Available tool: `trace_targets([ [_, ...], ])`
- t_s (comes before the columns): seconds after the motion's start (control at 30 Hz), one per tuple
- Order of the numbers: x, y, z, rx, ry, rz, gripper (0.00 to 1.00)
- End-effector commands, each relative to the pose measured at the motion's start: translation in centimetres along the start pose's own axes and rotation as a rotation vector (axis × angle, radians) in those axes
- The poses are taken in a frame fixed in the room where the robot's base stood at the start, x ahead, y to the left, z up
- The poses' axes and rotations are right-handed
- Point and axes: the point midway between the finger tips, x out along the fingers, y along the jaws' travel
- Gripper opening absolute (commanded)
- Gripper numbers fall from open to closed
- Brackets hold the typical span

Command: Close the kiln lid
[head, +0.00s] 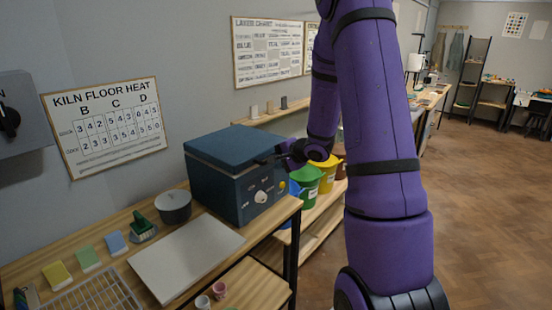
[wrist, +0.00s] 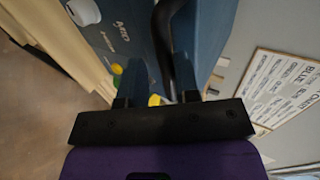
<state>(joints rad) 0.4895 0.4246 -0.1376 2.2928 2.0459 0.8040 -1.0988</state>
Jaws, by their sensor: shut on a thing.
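The kiln (head: 225,185) is a dark blue box on the wooden bench, with a dial and a yellow button on its front. Its blue lid (head: 235,143) lies about level on top of the body, and I see no clear gap between them. My gripper (head: 279,153) is at the lid's front edge, shut on the black lid handle (head: 264,158). In the wrist view the curved handle (wrist: 163,35) runs between the two fingers of my gripper (wrist: 158,75). The exact contact is partly hidden in the head view.
A grey pot (head: 174,207), a pale board (head: 185,258) and a wire rack (head: 95,296) are on the bench left of the kiln. Green (head: 306,184) and yellow (head: 328,172) buckets stand right of it, below my arm. Open floor (head: 480,210) lies to the right.

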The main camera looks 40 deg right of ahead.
Motion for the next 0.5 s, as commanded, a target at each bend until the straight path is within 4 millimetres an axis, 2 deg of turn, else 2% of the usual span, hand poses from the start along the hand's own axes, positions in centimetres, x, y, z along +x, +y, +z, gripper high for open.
trace_targets([
  [0.03, 0.17, 1.64, 0.32, 0.009, -0.005, 0.034, 0.0],
  [0.43, 0.2, 1.74, 0.28, 0.008, -0.006, 0.032, 0.0],
  [0.47, 0.2, 1.74, 0.28, 0.008, -0.006, 0.032, 0.36],
  [0.5, 0.21, 1.74, 0.28, 0.008, -0.006, 0.032, 0.4],
])
